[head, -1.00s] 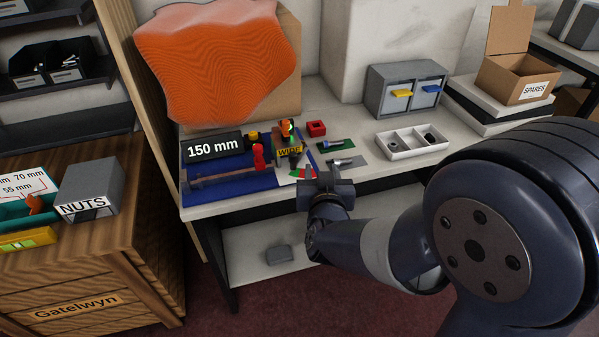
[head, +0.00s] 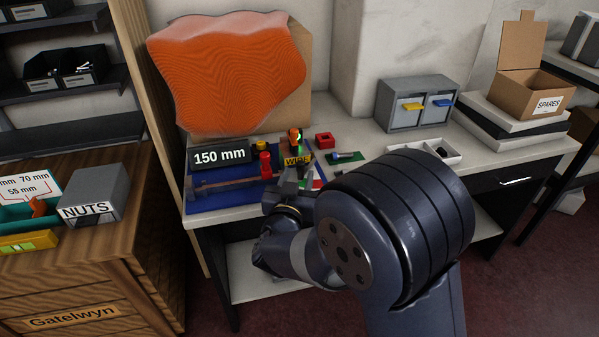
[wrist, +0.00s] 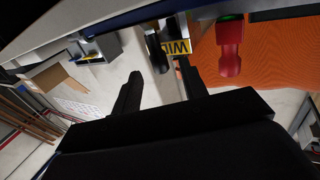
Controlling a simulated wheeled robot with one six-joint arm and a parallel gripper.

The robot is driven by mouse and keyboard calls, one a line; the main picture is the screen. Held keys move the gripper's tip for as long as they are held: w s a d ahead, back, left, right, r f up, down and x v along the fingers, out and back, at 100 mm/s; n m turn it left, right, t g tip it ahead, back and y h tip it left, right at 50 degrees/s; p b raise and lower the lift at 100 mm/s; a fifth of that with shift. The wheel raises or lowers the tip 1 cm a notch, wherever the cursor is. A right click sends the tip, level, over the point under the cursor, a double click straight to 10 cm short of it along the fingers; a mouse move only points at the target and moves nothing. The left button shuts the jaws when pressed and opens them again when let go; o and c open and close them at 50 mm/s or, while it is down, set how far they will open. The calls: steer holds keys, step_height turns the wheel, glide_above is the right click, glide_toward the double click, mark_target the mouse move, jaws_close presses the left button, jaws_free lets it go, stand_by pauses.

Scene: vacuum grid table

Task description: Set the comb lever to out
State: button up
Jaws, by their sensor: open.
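On the bench is a blue-based device (head: 222,203) with a black "150 mm" display (head: 219,156). It carries a red knob (head: 265,164) and a yellow "WIDE" label (head: 297,160). In the wrist view the red knob (wrist: 231,52) is at the upper right, with the "WIDE" label (wrist: 176,47) left of it. A dark rounded piece (wrist: 154,50) stands beside the label. I cannot tell for sure which part is the comb lever. My gripper (head: 293,182) is at the device's front right. In the wrist view my gripper (wrist: 158,72) is open, its fingers straddling the label area with nothing clearly between them.
An orange rippled sheet (head: 225,75) stands behind the device. To the right are a red block (head: 325,140), a white divided tray (head: 447,153), a grey drawer unit (head: 390,105) and a "SPARES" box (head: 530,100). A "NUTS" box (head: 92,195) sits on the left cabinet.

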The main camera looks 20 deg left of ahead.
mark_target(300, 169)
steer(key=shift+w+a, duration=0.15)
steer(key=shift+w, duration=1.35)
steer(key=shift+c, duration=0.2)
jaws_close()
